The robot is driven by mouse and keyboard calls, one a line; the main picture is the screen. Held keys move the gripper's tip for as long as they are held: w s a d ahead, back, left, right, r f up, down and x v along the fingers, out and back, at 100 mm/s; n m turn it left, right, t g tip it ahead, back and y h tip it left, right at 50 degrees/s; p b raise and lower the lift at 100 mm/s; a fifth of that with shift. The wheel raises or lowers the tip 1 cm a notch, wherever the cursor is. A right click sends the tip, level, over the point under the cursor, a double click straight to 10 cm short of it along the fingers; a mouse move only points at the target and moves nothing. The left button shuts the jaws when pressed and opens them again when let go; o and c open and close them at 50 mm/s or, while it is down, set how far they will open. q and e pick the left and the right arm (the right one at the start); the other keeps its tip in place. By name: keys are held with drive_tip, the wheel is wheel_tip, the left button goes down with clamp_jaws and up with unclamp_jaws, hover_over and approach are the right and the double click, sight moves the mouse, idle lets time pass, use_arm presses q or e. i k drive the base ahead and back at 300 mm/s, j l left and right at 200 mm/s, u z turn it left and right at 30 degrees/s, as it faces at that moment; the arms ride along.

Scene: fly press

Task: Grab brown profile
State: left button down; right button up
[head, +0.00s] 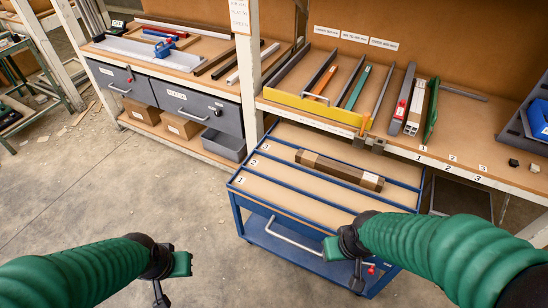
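A long brown profile (340,170) lies flat on the wooden top of the blue cart (237,209), in the far slot area marked 3, slanting down to the right. Its right end looks darker, with a light patch near it. My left gripper (172,280) hangs low over the floor, left of the cart and well apart from the profile. My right gripper (345,262) is at the cart's front edge, nearer to me than the profile and not touching it. Both grippers look empty, but their finger gaps are hard to make out.
A shelf bench behind the cart holds several bars in a yellow-fronted rack (312,108), grey and white profiles, and a green plate (431,108). A left bench (150,88) has drawers and more bars. A blue bin (538,118) stands far right.

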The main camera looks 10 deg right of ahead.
sight(200, 71)
drive_tip(key=i+j+z, duration=0.15)
drive_tip(key=i+j, duration=0.85)
drive_tip(key=j, duration=0.1)
